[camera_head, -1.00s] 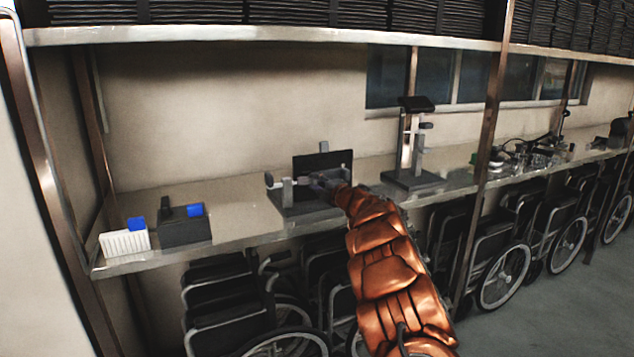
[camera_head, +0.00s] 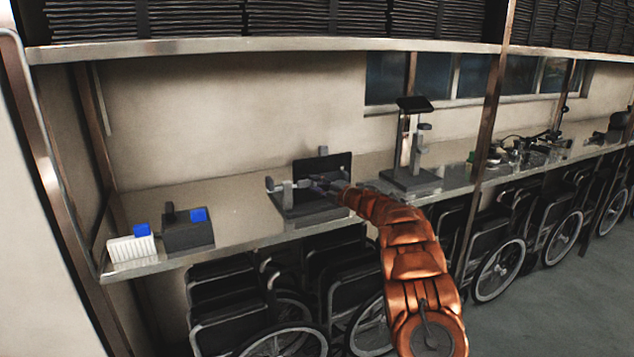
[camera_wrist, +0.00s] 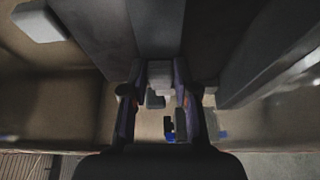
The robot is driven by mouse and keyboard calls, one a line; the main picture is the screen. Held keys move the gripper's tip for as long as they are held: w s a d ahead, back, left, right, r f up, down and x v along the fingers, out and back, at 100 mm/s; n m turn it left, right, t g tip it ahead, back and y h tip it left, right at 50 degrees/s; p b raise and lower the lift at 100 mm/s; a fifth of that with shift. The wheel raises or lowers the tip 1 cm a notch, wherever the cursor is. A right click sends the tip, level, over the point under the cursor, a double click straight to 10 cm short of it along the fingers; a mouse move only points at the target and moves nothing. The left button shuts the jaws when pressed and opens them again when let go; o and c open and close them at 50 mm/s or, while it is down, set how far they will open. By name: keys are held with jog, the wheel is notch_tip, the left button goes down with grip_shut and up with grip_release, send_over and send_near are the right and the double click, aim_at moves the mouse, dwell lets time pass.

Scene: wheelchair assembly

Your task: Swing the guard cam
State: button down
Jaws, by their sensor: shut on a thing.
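The fixture (camera_head: 308,207) stands on the bench, with a dark flat base, an upright black panel (camera_head: 322,169) and a light grey clamp-like post (camera_head: 288,194) at its left. My gripper (camera_head: 334,189) is at the fixture's right side, in front of the panel. In the wrist view my gripper's fingers (camera_wrist: 159,98) stand on both sides of a small light grey block (camera_wrist: 158,72), which appears to be the guard cam. The fingers are shut on it. Its pivot and its exact angle are hidden or too dark to make out.
A white ribbed box (camera_head: 131,249) and a dark box with a blue part (camera_head: 188,232) stand at the bench's left end. A tall stand (camera_head: 412,150) is just right of the fixture. Folded wheelchairs (camera_head: 500,268) fill the space below. Bench between boxes and fixture is clear.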

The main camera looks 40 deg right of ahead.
jog(key=shift+a+r, duration=0.1)
jog(key=shift+r, duration=0.05)
jog(key=c, duration=0.9)
grip_release()
jog(key=shift+s, duration=0.1)
jog(key=shift+s+d, duration=0.2)
jog(key=shift+s, duration=0.4)
jog(key=s, duration=1)
jog(key=shift+s+d, duration=0.3)
